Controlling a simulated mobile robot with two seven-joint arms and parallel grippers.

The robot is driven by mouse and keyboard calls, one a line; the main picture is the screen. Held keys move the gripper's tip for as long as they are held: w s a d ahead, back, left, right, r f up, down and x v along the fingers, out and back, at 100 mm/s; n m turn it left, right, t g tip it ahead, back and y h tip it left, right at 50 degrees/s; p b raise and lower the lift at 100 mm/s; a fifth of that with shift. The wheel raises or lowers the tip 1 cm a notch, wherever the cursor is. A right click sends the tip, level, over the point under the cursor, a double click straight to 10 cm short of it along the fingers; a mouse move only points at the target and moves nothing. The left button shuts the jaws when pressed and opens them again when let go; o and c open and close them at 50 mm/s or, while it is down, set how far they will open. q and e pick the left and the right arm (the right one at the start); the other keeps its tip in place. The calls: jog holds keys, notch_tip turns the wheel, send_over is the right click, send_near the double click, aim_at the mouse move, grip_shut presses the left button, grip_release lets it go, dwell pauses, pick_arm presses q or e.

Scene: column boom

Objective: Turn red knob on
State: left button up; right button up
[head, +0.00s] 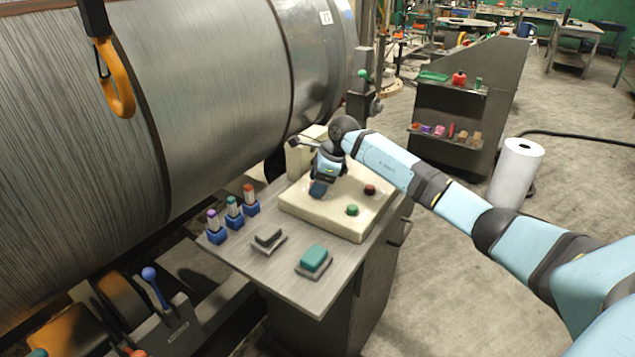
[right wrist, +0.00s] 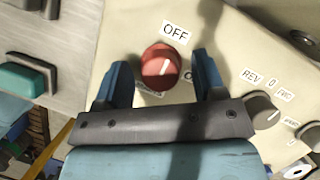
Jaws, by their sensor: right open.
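The red knob (right wrist: 160,66) is round, with a white pointer line, and sits on a cream panel (right wrist: 225,45). The line tilts slightly right, roughly towards the OFF label (right wrist: 175,32). Another label beside the knob is partly hidden by a finger. My right gripper (right wrist: 163,80) is open, its two blue fingers on either side of the knob with gaps showing; I cannot tell whether either touches. In the head view my right gripper (head: 319,188) is over the cream control box (head: 315,215) and the red knob is not visible there. My left gripper is not in view.
A REV-0-FWD selector (right wrist: 262,110) is right of the knob. The box also has a dark red button (head: 370,189) and a green button (head: 352,210). Colored-top holders (head: 232,212) and a teal block (head: 314,257) stand on the bench. A large metal cylinder (head: 220,70) is behind left.

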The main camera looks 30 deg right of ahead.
jog(key=c, duration=0.9)
